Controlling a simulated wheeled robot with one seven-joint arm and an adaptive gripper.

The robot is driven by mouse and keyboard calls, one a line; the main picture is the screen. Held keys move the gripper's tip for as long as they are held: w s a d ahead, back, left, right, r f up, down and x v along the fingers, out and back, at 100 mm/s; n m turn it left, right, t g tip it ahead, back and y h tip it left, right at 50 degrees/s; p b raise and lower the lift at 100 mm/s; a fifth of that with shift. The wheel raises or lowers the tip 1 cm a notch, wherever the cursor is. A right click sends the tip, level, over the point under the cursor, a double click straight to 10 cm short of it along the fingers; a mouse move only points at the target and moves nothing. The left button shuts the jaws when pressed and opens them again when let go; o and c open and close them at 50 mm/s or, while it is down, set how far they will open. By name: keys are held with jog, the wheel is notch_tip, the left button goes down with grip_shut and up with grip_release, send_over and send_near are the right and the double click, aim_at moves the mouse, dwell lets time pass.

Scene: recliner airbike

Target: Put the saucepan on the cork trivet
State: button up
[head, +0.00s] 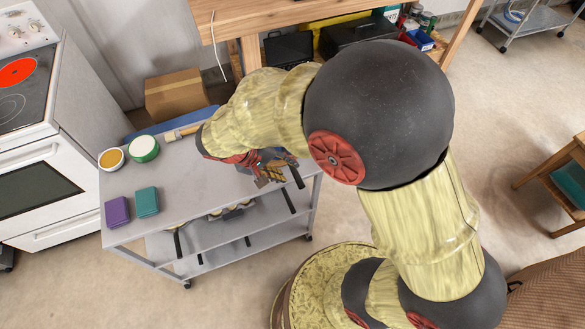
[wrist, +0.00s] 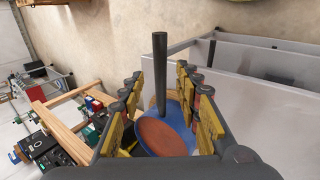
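The saucepan (wrist: 186,122) shows in the wrist view as a blue round pan with a red-brown disc inside its outline and a long dark handle (wrist: 160,70) pointing up the picture. My gripper (wrist: 165,95) is open, with yellow-padded fingers on either side of the handle; I see no clear contact. In the head view my gripper (head: 267,180) is at the cart's right end, hiding most of the pan; the dark handle (head: 296,177) sticks out to the right. A tan curved edge shows behind the pan in the wrist view; I cannot tell whether it is the cork trivet.
The grey cart (head: 190,180) also holds an orange-topped bowl (head: 111,158), a green bowl (head: 144,148), a rolling pin (head: 181,133), a purple block (head: 117,211) and a teal block (head: 147,201). Its middle top is clear. A stove (head: 40,130) stands left, a wooden workbench (head: 270,18) behind.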

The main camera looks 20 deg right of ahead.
jog(key=p+v, duration=0.1)
jog(key=v, duration=0.5)
jog(key=s+d+r+t+y, duration=0.2)
jog(key=s+r, duration=0.4)
jog(key=r, duration=0.3)
jog(key=s+d+r+t+y, duration=0.3)
jog(key=s+d+r+y, duration=0.1)
jog(key=r, duration=0.5)
jog(key=shift+s+d+m+y, duration=0.3)
jog(key=shift+s+d+y, duration=0.1)
jog(key=shift+s, duration=0.45)
jog(key=shift+c, duration=0.4)
